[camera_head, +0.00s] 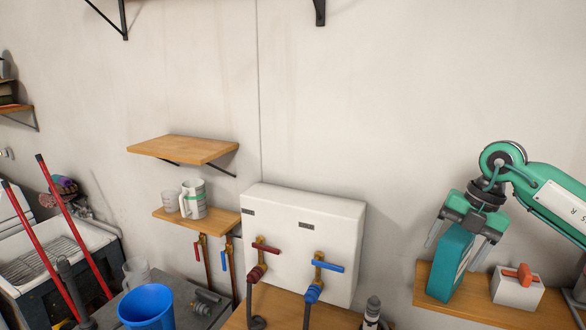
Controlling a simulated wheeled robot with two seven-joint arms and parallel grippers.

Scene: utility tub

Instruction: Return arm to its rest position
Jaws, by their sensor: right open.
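My right arm comes in from the right edge, teal and white. Its gripper (460,245) points down over the right wooden shelf. The jaws are open, with one finger to each side of a teal box (451,268). The box stands on the shelf, slightly tilted in the picture, with a pale label on its right side. I cannot tell whether either finger touches it. My left gripper is not in view.
A grey-white block with an orange handle (517,291) sits beside the box on the right shelf (480,314). A white wall panel with red and blue valves (311,227) is left of it. Mugs (194,199), a blue bucket (147,309) and a sink (50,262) stand further left.

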